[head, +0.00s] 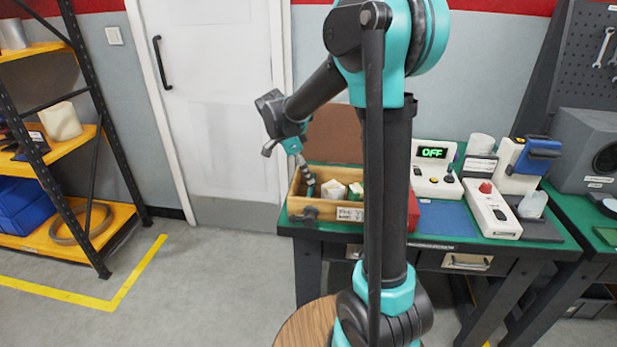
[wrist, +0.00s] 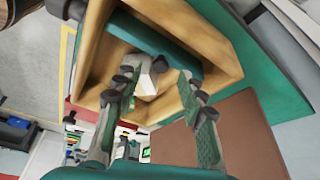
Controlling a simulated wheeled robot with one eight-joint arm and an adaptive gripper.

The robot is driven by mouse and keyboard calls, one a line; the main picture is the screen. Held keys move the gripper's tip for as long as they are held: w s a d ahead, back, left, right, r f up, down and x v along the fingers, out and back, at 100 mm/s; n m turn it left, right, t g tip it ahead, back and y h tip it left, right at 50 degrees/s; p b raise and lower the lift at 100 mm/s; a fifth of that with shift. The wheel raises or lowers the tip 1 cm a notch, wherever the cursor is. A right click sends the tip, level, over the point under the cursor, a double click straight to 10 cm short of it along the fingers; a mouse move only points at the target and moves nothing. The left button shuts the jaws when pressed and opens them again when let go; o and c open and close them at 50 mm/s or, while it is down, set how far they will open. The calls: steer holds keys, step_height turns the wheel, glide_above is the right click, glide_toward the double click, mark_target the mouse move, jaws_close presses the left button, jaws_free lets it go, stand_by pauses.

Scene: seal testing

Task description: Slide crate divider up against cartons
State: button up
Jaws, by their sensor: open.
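An open wooden crate (head: 296,206) stands on the green bench; its wall (wrist: 226,73) also shows in the wrist view. A teal panel (wrist: 152,40), apparently the divider, stands inside it along one side in the wrist view. A white carton (head: 333,189) lies in the crate, and a white block (wrist: 143,67) shows beside the panel in the wrist view. My gripper (head: 309,180) is open and points down into the crate. Its fingertips (wrist: 157,76) are apart near the panel and the white block. I cannot tell whether they touch either. My arm hides part of the crate's right side.
Right of the crate are a box with an "OFF" display (head: 433,165), a red-button unit (head: 492,208) and a blue mat (head: 445,217). A brown board (head: 335,133) stands behind the crate. A shelf rack (head: 85,215) is at left. The floor left of the bench is clear.

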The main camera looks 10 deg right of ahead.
steer(key=shift+x, duration=1.05)
jaws_close()
